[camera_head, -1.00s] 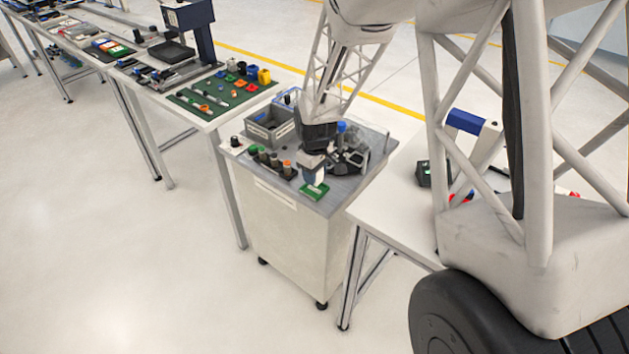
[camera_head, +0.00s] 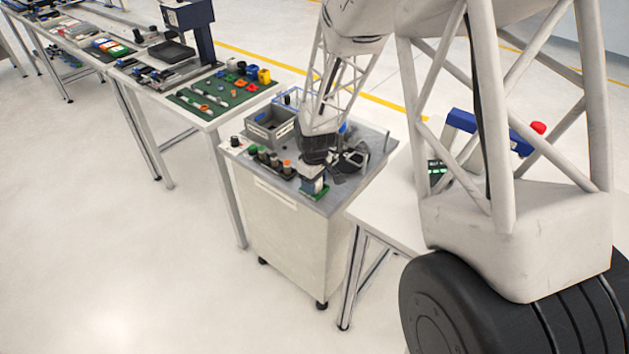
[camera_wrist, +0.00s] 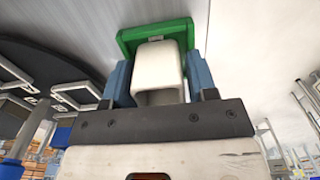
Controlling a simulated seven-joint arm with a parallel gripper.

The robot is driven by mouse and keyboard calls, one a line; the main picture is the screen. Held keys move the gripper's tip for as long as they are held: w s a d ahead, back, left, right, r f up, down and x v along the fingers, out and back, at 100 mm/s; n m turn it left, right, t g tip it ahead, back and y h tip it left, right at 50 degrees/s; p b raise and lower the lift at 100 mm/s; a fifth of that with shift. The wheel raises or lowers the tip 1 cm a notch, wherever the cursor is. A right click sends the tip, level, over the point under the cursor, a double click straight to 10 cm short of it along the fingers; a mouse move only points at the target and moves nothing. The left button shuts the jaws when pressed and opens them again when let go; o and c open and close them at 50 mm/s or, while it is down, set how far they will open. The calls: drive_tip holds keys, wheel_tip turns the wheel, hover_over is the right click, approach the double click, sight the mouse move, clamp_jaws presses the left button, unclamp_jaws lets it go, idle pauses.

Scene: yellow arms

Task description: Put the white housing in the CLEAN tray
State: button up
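The white housing (camera_wrist: 158,72) is a pale hollow block between the two blue fingers of my gripper (camera_wrist: 160,82) in the wrist view. The fingers lie against its two sides. The housing is over or in a small green tray (camera_wrist: 127,38); I cannot tell whether it touches the tray floor. In the head view my gripper (camera_head: 313,184) points down at the green tray (camera_head: 316,196) near the front edge of the grey cart top. The housing is too small and covered to make out there. No CLEAN lettering is readable.
A grey bin (camera_head: 271,130) stands at the back left of the cart top (camera_head: 345,190). A row of dark cylinders with coloured caps (camera_head: 268,159) lies left of my gripper. Dark parts (camera_head: 350,160) lie behind it. White tables flank the cart.

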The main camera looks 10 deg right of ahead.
drive_tip(key=shift+o, duration=1)
wheel_tip(320, 180, up, 12)
drive_tip(key=shift+r, duration=0.2)
idle(0.7)
drive_tip(key=s+d+r+m+t, duration=0.1)
drive_tip(key=s+d+r+m, duration=0.4)
drive_tip(key=s+r, duration=0.9)
drive_tip(key=s+d+r+m, duration=0.1)
drive_tip(key=s+d+m, duration=0.1)
drive_tip(key=s, duration=0.8)
drive_tip(key=s+d+r+m+t, duration=0.1)
drive_tip(key=s+d+r+m, duration=0.1)
drive_tip(key=s, duration=0.9)
drive_tip(key=shift+d+r+t, duration=0.2)
drive_tip(key=shift+d+t, duration=0.1)
drive_tip(key=shift+d, duration=0.35)
